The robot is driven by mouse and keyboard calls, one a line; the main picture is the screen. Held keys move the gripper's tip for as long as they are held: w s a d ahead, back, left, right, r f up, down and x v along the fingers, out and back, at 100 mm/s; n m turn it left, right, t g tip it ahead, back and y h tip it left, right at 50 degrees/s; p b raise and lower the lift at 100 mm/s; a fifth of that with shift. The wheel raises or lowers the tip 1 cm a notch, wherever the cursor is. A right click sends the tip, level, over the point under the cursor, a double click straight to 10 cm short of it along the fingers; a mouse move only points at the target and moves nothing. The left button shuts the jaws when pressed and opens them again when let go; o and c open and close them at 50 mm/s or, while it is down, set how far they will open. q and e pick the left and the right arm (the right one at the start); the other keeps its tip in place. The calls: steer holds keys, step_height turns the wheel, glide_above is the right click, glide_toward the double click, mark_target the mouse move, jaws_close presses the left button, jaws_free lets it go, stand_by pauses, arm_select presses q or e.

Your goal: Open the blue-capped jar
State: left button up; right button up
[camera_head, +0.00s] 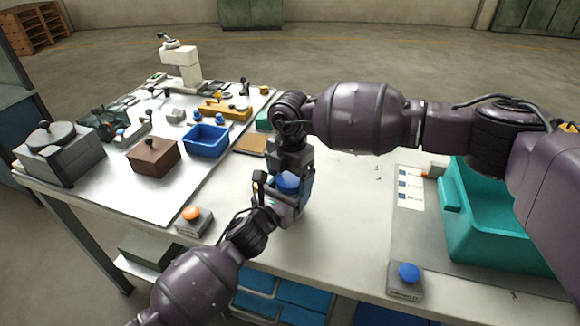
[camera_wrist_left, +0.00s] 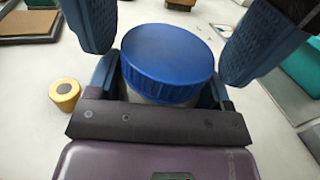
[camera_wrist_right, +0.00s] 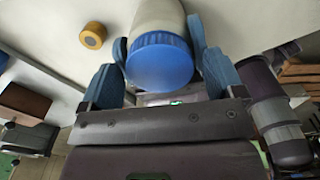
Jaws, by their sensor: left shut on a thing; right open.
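The jar has a ribbed blue cap (camera_wrist_left: 168,62) and a pale body (camera_wrist_right: 158,14). In the head view, the blue cap (camera_head: 288,183) shows partly between the two grippers, above the white table. My left gripper (camera_head: 282,203) comes in from the lower left and is shut on the jar body, below the cap. My right gripper (camera_head: 290,170) points down from above, open, its fingers apart on either side of the cap. In the left wrist view the right fingers (camera_wrist_left: 180,35) stand clear of the cap's sides. The cap sits on the jar.
An orange-button box (camera_head: 191,215) and a blue-button box (camera_head: 407,280) stand near the front edge. A teal crate (camera_head: 453,215) is at right. A blue bin (camera_head: 207,140), brown box (camera_head: 153,155) and grey box (camera_head: 60,155) stand left. Table between jar and crate is mostly clear.

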steer(key=c, duration=0.9)
steer(key=n, duration=0.7)
steer(key=o, duration=1)
steer(key=shift+r, duration=0.1)
